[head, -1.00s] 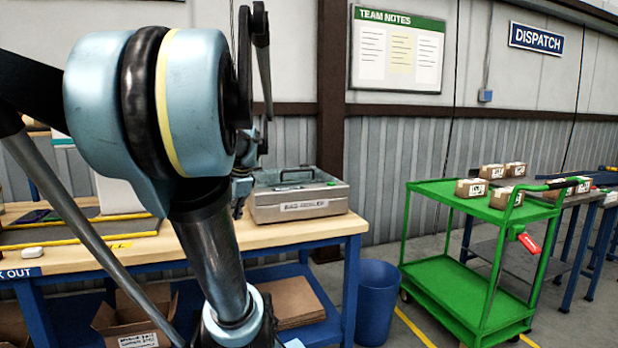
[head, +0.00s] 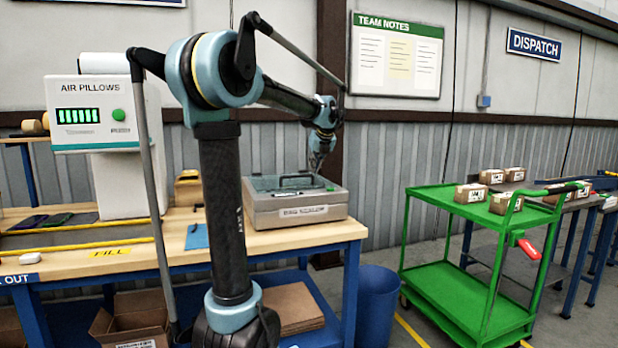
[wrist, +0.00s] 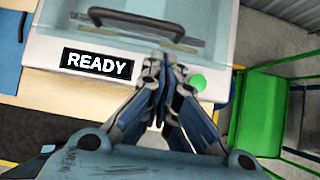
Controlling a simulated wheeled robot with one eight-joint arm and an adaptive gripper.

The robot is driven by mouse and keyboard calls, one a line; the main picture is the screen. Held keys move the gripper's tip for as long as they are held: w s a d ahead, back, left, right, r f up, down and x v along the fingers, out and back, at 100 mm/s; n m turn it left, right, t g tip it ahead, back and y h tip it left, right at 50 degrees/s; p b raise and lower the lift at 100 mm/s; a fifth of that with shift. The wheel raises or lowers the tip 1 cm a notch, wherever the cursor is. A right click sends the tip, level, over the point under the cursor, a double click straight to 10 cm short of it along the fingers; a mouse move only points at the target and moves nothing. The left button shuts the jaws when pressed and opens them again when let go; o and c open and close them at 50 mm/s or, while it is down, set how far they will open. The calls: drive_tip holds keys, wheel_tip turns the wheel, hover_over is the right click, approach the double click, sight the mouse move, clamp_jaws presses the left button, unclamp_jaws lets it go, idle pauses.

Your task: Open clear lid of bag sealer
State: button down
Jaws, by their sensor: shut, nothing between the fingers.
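The bag sealer (head: 300,213) is a grey metal box on the right end of the wooden workbench. Its clear lid (head: 270,184) lies flat on top, closed, with a dark handle (head: 296,177). In the wrist view the clear lid (wrist: 190,14) and the dark handle (wrist: 135,20) show at the top, above a READY display and a round green button. My gripper (wrist: 160,57) is shut and empty, its tips just right of the READY display and overlapping the sealer's front in the picture. In the head view my gripper (head: 316,168) is over the sealer's back right; contact cannot be told.
The air pillow machine (head: 95,115) stands on the workbench (head: 150,255) at left. A blue bin (head: 376,300) stands beside the bench's right end. A green cart (head: 450,190) with small cartons is further right.

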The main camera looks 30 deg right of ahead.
sight(307, 186)
drive_tip(key=x, duration=0.9)
drive_tip(key=shift+w+a+f, duration=0.1)
drive_tip(key=shift+w+f, duration=0.05)
drive_tip(key=shift+f, duration=0.1)
drive_tip(key=shift+r, duration=0.15)
